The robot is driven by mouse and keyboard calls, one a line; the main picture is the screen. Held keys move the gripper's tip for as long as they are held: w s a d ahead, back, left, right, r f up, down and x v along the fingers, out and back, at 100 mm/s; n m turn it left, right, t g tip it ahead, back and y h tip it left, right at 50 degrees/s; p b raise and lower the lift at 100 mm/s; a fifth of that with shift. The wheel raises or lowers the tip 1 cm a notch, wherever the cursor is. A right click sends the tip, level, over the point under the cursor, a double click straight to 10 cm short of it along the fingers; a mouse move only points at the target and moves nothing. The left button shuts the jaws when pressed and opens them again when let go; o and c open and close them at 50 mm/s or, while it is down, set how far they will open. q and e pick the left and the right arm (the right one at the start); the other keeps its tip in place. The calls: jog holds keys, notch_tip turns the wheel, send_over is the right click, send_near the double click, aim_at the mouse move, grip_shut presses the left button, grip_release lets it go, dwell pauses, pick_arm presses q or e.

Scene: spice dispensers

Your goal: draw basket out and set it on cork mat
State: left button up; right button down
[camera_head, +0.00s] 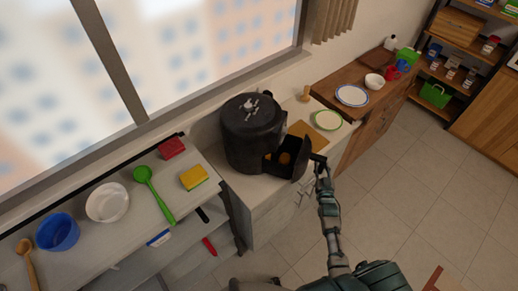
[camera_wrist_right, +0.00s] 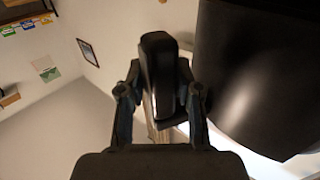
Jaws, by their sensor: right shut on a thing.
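The black air fryer (camera_head: 250,130) stands on the light counter below the window. Its basket (camera_head: 300,157) is partly drawn out toward the lower right, with brown food (camera_head: 285,158) inside. My right gripper (camera_head: 319,161) is shut on the basket's handle. In the right wrist view, my right gripper (camera_wrist_right: 160,105) has its fingers either side of the black handle (camera_wrist_right: 158,65), and a large dark curved surface fills the right side. The cork mat (camera_head: 308,136) lies on the counter just right of the fryer, partly hidden by the basket front. My left gripper is not in view.
A green-rimmed plate (camera_head: 328,120) lies beside the mat, with a wooden pestle-like item (camera_head: 304,94) behind it. A wooden cabinet top (camera_head: 385,82) with a plate and bowl is further right. A sponge (camera_head: 194,177), green spoon (camera_head: 152,190) and bowls stand on the left counter.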

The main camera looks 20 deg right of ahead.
jog(key=shift+s+d, duration=1.3)
jog(key=shift+d, duration=0.25)
dwell(0.4)
jog(key=shift+s+d+p, duration=0.45)
jog(key=shift+s+d, duration=0.7)
jog(key=shift+d, duration=0.3)
